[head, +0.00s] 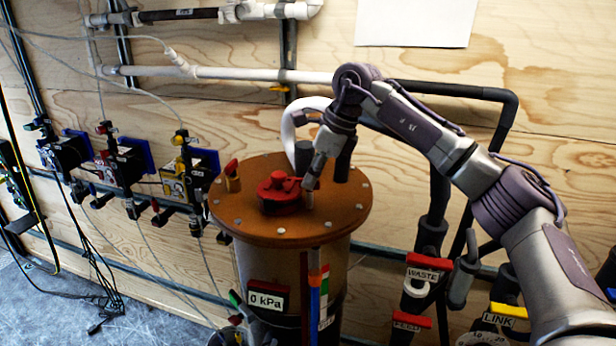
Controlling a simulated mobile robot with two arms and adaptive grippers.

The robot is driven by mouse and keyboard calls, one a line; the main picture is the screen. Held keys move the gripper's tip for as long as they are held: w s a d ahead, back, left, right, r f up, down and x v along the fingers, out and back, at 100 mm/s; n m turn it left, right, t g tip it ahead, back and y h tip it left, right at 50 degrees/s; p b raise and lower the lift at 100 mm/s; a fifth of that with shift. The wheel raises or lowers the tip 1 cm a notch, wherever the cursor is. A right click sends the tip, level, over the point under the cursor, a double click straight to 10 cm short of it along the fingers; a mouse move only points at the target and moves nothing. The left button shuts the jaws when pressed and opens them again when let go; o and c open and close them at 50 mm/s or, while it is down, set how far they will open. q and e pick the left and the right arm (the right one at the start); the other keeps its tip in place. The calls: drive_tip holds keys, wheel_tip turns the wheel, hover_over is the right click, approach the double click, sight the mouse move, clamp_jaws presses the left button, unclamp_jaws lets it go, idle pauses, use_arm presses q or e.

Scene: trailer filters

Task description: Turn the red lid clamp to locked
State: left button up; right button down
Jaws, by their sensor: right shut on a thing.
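The red lid clamp (279,188) sits on the round orange-brown lid (255,226) of the filter vessel. It has a raised round knob and a short arm pointing right. My right gripper (308,185) comes down from the upper right and is shut on the clamp's right end. Its fingers partly hide that end. I cannot tell from this view whether the clamp is locked. My left gripper is not in view.
A WASTE valve handle (423,268) and a LINK handle (504,312) stand at the lower right. Several small valve units line the plywood wall at left. A white pipe curves behind the lid.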

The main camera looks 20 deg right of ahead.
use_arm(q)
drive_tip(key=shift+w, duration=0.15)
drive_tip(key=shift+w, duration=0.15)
use_arm(e)
drive_tip(key=c, duration=1.3)
unclamp_jaws()
drive_tip(key=shift+o, duration=0.2)
drive_tip(key=v, duration=1.2)
drive_tip(key=shift+a, duration=0.1)
